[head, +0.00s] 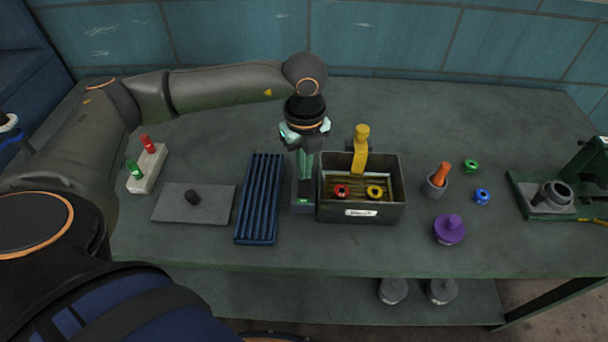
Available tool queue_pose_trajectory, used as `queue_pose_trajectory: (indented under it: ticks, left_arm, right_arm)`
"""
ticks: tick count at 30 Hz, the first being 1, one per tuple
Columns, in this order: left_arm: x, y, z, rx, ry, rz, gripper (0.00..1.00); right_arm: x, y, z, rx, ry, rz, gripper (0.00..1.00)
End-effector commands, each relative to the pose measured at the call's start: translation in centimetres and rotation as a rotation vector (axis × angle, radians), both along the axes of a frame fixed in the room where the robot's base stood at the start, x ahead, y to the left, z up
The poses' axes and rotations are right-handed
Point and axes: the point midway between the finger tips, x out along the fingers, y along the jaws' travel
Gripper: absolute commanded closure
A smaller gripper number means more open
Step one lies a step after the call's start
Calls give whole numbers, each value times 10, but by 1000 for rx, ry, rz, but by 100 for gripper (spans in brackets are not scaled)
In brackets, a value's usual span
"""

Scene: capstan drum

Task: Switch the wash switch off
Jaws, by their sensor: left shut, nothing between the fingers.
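The wash switch looks to be the narrow dark box (303,206) at the left side of the wash bin (361,214), with a small green mark on its front end. My left gripper (305,178) is shut and empty, pointing down over this box. Its fingers cover the back and top of the box, so the lever position is hidden. I cannot tell whether the fingertips touch it. My right gripper is out of view.
The bin holds a red ring (342,191), a yellow ring (376,192) and a yellow upright handle (361,150). A blue ribbed tray (260,198) lies left of the switch. A purple knobbed piece (449,230) stands right; the table's front middle is clear.

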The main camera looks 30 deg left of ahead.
Motion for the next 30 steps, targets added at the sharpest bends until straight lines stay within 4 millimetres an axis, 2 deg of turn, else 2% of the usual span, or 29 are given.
queue_pose_trajectory:
  ticks: [30]
  left_arm:
    - [0, 0, -10, 0, 0, 0, 100]
  right_arm:
    - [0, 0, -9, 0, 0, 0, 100]
